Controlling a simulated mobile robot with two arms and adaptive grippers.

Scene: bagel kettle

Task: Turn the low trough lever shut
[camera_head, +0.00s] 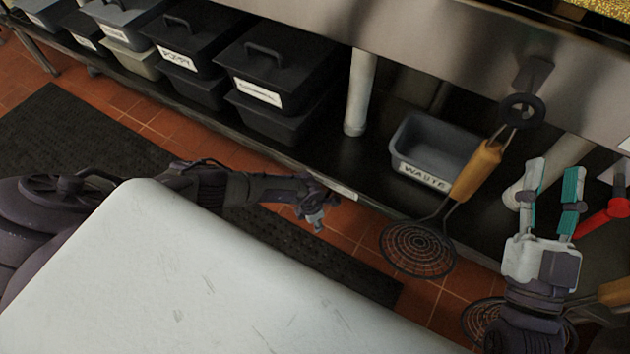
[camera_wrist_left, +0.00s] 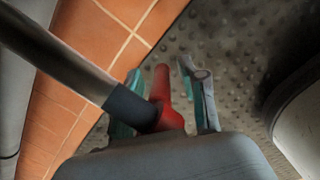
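In the left wrist view a red lever (camera_wrist_left: 164,98) with a dark collar sits at the end of a grey metal pipe (camera_wrist_left: 60,52). My left gripper (camera_wrist_left: 164,84) has its fingers apart, with the red lever between them in this view; a gap shows on its right side. The pipe end covers part of the left finger, and I cannot tell whether anything touches. In the head view my left gripper (camera_head: 317,217) is small and low over the floor. My right gripper (camera_head: 555,175) is open and empty, fingers upward. A red handle (camera_head: 601,217) shows right of it.
A grey waste bin (camera_head: 436,145) and lidded black bins (camera_head: 277,62) stand on the low shelf. Skimmers with wooden handles (camera_head: 477,170) hang near my right gripper. A white worn surface (camera_head: 170,280) fills the front. A black mat (camera_head: 75,145) lies on orange tiles.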

